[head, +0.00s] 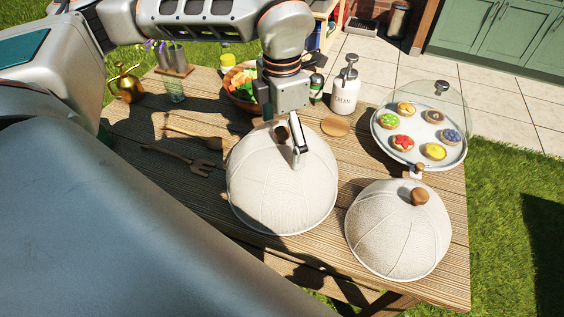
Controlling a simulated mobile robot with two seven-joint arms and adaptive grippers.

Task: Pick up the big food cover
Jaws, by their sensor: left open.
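The big food cover (282,190), a pale domed cover with seams, sits on the wooden table near its middle. My left gripper (293,148) is over the top of this cover, with its fingers open at the knob. The gripper partly hides the knob, and I cannot tell whether the fingers touch it. A smaller pale food cover (397,240) with a wooden knob (420,196) stands to the right, near the table's front edge. My right gripper is not in view.
A tray of small tarts under a clear dome (455,98) stands at the right. A white pump bottle (346,92), a salad bowl (238,97) and a brass watering can (126,86) stand at the back. A wooden fork (180,158) and spoon (196,135) lie left of the big cover.

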